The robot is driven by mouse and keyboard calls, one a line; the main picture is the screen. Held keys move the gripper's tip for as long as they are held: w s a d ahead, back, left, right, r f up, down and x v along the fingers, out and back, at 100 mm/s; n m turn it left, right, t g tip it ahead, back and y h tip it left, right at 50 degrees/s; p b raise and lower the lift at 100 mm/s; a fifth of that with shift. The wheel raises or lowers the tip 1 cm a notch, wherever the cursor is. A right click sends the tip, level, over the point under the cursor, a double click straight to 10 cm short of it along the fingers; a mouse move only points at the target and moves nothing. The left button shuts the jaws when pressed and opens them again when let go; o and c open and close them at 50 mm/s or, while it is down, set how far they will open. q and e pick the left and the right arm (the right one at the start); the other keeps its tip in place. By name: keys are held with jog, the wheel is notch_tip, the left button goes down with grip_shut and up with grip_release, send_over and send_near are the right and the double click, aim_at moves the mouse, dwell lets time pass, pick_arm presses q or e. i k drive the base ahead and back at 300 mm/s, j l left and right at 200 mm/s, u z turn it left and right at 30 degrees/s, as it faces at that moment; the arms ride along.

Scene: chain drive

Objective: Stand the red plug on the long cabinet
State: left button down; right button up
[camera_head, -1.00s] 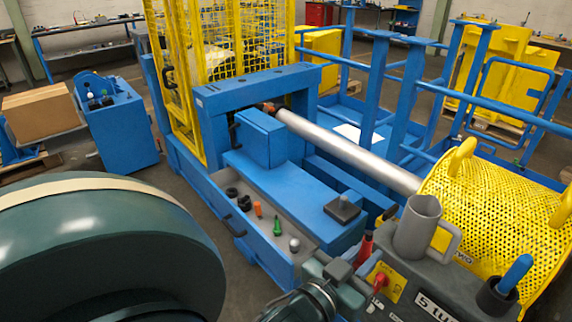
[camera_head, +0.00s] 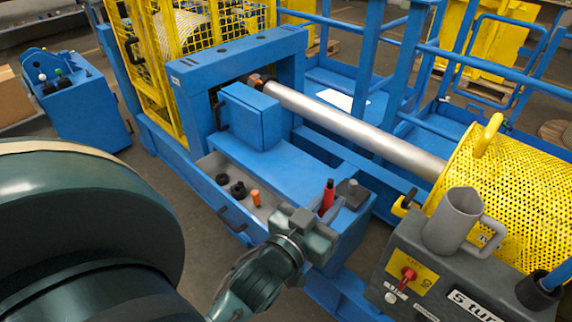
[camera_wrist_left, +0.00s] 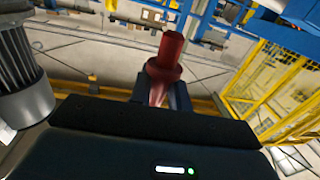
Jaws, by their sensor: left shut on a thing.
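The red plug (camera_head: 327,196) stands roughly upright in my left gripper (camera_head: 319,214), which is shut on it. In the left wrist view the red plug (camera_wrist_left: 166,62) rises from between the fingers, its lower part hidden by them. The long blue cabinet (camera_head: 265,172), which I take to be the long cabinet, lies behind and left of the gripper under the grey tube. The plug appears in front of its near end; I cannot tell the gap between them. My right gripper is not in view.
A grey tray (camera_head: 212,163) on the near side holds black rings (camera_head: 238,189) and an orange plug (camera_head: 255,198). A dark block (camera_head: 352,190) sits at the near end. A grey mug (camera_head: 453,220) stands on the dark panel (camera_head: 400,255) at right. The blue top's middle is clear.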

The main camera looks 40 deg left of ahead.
aim_at(285, 172)
jog(key=i+j, duration=0.15)
jog(key=j, duration=0.2)
jog(key=i+j, duration=0.2)
jog(key=j, duration=0.15)
jog(key=i+j+u, duration=0.1)
jog(key=j, duration=0.2)
jog(key=i+j, duration=0.2)
jog(key=j, duration=0.15)
jog(key=l, duration=0.15)
jog(key=i, duration=0.05)
